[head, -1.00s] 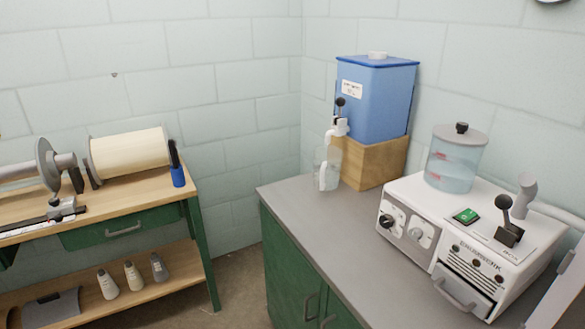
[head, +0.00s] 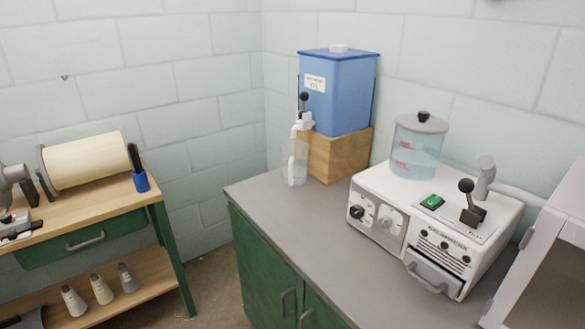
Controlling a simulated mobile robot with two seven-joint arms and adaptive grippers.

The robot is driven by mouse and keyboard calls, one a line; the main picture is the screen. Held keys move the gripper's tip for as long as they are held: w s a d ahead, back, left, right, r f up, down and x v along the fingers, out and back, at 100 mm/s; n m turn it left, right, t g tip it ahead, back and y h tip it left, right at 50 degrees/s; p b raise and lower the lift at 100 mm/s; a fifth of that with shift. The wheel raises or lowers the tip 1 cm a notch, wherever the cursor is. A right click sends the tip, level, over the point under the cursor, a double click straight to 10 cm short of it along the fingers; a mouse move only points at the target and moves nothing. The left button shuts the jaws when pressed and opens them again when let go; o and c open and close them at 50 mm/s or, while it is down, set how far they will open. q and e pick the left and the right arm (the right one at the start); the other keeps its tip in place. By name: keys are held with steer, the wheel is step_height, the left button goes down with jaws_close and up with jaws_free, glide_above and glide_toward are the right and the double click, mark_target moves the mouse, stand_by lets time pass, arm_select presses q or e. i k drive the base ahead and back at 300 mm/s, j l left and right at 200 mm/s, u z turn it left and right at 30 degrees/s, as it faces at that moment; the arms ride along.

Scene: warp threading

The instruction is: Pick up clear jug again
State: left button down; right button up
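A clear jug (head: 294,166) stands upright on the grey countertop (head: 285,222), under the white tap (head: 301,122) of the blue water tank (head: 338,92). The jug is transparent, with a white part showing at it below the tap; its contents are hard to tell. Neither of my grippers is in the head view, so I cannot see whether they are open or shut.
The tank sits on a wooden block (head: 340,155). A white machine (head: 435,225) with a lidded clear reservoir (head: 418,145) and a lever stands to the right. A wooden bench (head: 120,204) with a large spool (head: 88,161) is at left. The counter's front is clear.

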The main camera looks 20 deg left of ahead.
mark_target(294, 155)
steer(key=i+j+z, duration=0.1)
steer(key=j+z, duration=0.9)
steer(key=i+j, duration=0.05)
